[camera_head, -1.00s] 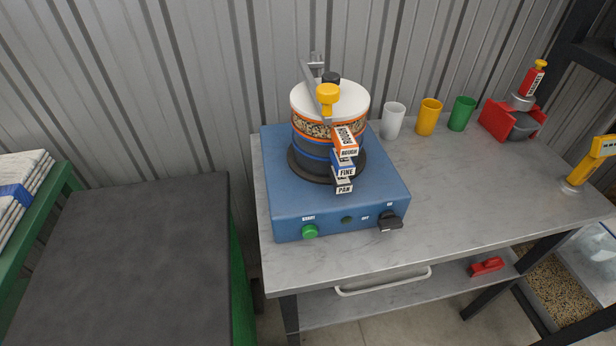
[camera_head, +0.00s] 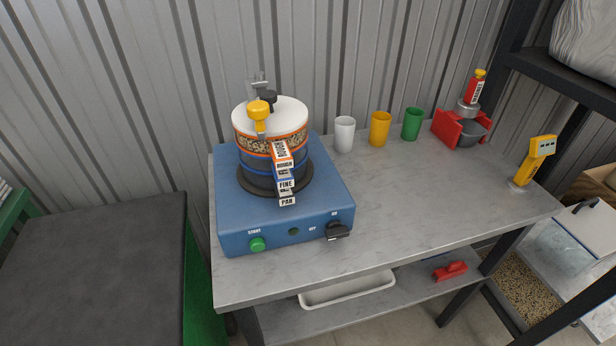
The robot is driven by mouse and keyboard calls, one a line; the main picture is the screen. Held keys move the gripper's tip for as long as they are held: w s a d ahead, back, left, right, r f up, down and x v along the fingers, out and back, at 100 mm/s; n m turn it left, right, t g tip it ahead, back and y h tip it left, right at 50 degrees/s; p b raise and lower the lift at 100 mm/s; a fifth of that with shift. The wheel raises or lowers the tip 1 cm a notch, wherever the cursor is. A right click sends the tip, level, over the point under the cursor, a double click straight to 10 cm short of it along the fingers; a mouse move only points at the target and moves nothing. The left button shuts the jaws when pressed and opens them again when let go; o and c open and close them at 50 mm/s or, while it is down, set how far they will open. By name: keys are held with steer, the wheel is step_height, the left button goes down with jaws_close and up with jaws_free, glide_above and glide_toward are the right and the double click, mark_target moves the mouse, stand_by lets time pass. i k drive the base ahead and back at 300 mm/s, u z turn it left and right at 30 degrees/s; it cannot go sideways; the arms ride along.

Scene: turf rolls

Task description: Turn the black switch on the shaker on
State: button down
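The shaker (camera_head: 270,222) is a blue box on the left of the grey bench, with a round sieve stack (camera_head: 272,150) on top. The black switch (camera_head: 337,231) is a knob at the right end of its front face, near the small OFF and ON labels. Its exact setting is too small to tell. A green START button (camera_head: 257,244) is at the left of that face, with a dark round indicator (camera_head: 293,231) between. My gripper is not in view.
White (camera_head: 344,134), yellow (camera_head: 380,129) and green (camera_head: 411,124) cups stand behind the open middle of the bench (camera_head: 420,200). A red device (camera_head: 460,130) and a yellow instrument (camera_head: 535,160) stand at right. A dark-topped table (camera_head: 95,260) is at left.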

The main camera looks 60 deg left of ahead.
mark_target(334, 230)
steer(key=i, duration=0.6)
steer(key=u, duration=1.2)
steer(key=k, duration=0.75)
steer(key=u, duration=1.95)
